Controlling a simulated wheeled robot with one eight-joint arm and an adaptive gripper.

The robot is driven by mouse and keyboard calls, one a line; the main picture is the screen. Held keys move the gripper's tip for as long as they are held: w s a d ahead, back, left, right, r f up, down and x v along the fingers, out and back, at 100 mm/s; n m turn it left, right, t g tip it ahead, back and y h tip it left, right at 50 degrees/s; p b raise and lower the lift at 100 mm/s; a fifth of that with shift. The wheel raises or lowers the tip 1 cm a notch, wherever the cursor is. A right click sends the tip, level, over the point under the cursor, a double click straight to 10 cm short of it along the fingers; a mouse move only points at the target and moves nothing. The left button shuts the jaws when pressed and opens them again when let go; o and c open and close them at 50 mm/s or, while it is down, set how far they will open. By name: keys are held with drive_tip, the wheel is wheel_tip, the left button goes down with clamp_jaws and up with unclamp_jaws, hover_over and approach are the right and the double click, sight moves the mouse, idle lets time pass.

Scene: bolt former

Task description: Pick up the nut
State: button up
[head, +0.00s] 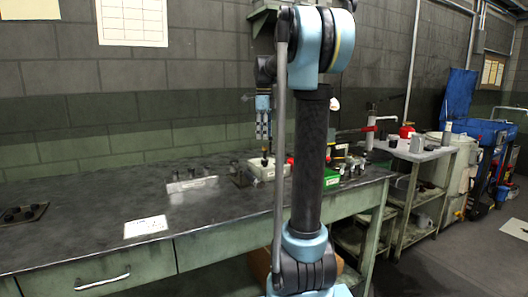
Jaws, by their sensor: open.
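My gripper (263,138) points down above the right part of the dark workbench (95,207). It is small in the head view, and its jaws are open. Below it stands a pale box or bin (267,171) with a dark upright piece at it. No nut can be made out for certain; the small dark parts on the bench are too small to tell. My own arm column covers part of the bench to the right of the gripper.
A green bin (331,178) and red items sit at the bench's right end. A metal block (192,184) and a white sheet (145,227) lie on the bench. A dark plate (23,213) is at far left. A side table (413,152) stands right. The bench's left middle is clear.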

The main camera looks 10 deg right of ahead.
sight(265, 148)
drive_tip(key=shift+s+d+f, duration=0.15)
drive_tip(key=shift+f, duration=1.15)
drive_tip(key=shift+s+d+f, duration=0.1)
drive_tip(key=shift+d+f, duration=0.05)
drive_tip(key=shift+f, duration=1.1)
drive_tip(key=c, duration=1)
